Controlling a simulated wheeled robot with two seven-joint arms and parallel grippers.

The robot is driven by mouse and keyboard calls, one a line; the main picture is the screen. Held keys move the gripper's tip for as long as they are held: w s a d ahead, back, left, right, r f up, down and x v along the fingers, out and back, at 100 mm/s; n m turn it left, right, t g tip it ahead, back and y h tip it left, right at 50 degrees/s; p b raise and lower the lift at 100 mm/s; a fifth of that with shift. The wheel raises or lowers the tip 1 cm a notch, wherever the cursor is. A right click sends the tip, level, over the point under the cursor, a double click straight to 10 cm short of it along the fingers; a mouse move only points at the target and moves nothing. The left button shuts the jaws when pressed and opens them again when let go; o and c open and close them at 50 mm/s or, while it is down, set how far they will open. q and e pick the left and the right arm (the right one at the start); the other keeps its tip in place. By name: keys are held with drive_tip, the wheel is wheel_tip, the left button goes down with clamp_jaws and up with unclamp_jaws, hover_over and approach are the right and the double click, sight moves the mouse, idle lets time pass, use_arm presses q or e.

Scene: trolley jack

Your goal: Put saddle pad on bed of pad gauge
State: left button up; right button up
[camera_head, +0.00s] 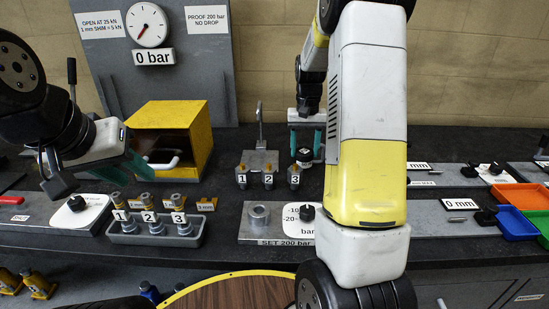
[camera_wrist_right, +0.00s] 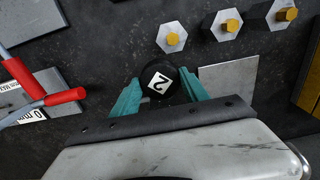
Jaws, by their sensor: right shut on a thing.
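My right gripper (camera_head: 306,138) is shut on a round black pad with a white label reading 2, which I take as the saddle pad (camera_head: 304,157). In the right wrist view the pad (camera_wrist_right: 180,86) sits between the teal fingers (camera_wrist_right: 160,96). The gripper is behind the row of numbered hex pieces (camera_head: 268,178). I cannot tell if the pad touches the surface below. My left gripper (camera_head: 128,160) is at the left by the yellow box; its opening is unclear. A 0 mm sign (camera_head: 460,204) stands on a grey plate at the right; which thing is the pad gauge is unclear.
A yellow open box (camera_head: 190,128) stands at back left. A grey tray (camera_head: 145,238) holds several numbered pieces. Orange (camera_head: 528,196) and blue (camera_head: 512,224) bins are at right. In the wrist view, red-handled tool arms (camera_wrist_right: 62,97) lie left and a bare plate (camera_wrist_right: 228,86) right.

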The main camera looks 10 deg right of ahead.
wheel_tip(320, 180, down, 8)
drive_tip(key=shift+f, duration=0.15)
idle(0.3)
drive_tip(key=o, duration=1.4)
drive_tip(key=shift+f, duration=0.1)
